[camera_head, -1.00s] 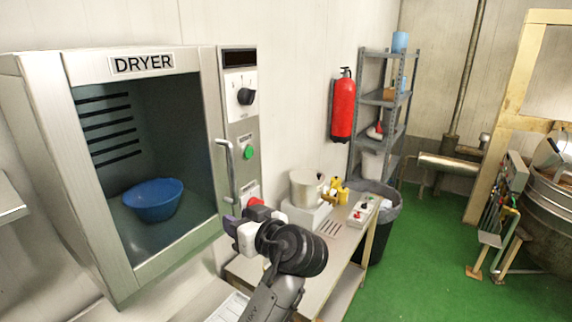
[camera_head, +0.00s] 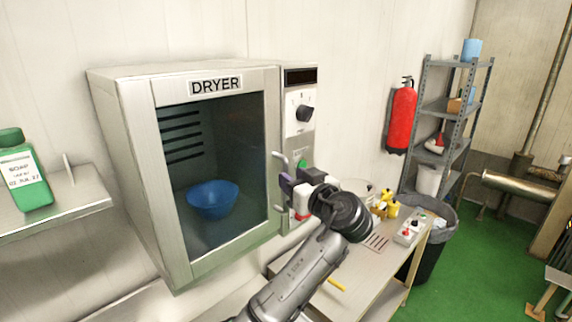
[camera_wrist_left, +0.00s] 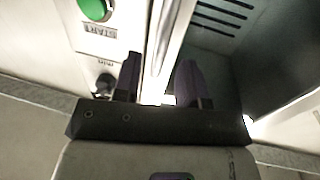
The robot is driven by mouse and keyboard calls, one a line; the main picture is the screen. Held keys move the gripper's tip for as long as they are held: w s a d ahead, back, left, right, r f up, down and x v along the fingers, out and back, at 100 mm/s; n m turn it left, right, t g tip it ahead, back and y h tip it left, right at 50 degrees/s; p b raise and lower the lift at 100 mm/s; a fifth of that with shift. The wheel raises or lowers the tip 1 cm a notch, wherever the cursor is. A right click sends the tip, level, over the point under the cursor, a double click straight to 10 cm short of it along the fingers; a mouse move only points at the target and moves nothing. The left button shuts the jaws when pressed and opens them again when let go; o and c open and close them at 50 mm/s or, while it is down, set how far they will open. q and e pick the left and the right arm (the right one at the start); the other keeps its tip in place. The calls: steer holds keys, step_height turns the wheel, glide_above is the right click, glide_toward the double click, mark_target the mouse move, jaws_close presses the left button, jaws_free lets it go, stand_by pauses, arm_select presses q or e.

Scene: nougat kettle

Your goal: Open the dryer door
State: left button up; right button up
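The dryer (camera_head: 140,88) is a steel box with a glass-fronted door (camera_head: 175,262) that looks shut. A blue bowl (camera_head: 213,199) shows inside behind the glass. The door's metal handle (camera_head: 281,158) stands upright on its right edge, its lower part hidden by my gripper. My left gripper (camera_head: 286,182) is at the handle. In the left wrist view, the two dark fingers of my left gripper (camera_wrist_left: 158,82) are apart, with the handle (camera_wrist_left: 160,45) between them. I cannot see either finger clearly touching it. My right gripper is not in view.
The control panel has a black knob (camera_head: 305,113) and a green start button (camera_wrist_left: 95,9) beside the handle. A worktable (camera_head: 350,268) stands below right. A soap bottle (camera_head: 24,172) sits on a shelf at left. A bin (camera_head: 430,235) and rack (camera_head: 437,107) stand right.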

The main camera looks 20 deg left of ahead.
arm_select(q)
steer(key=shift+p+x, duration=0.65)
steer(key=shift+x, duration=1.25)
jaws_close()
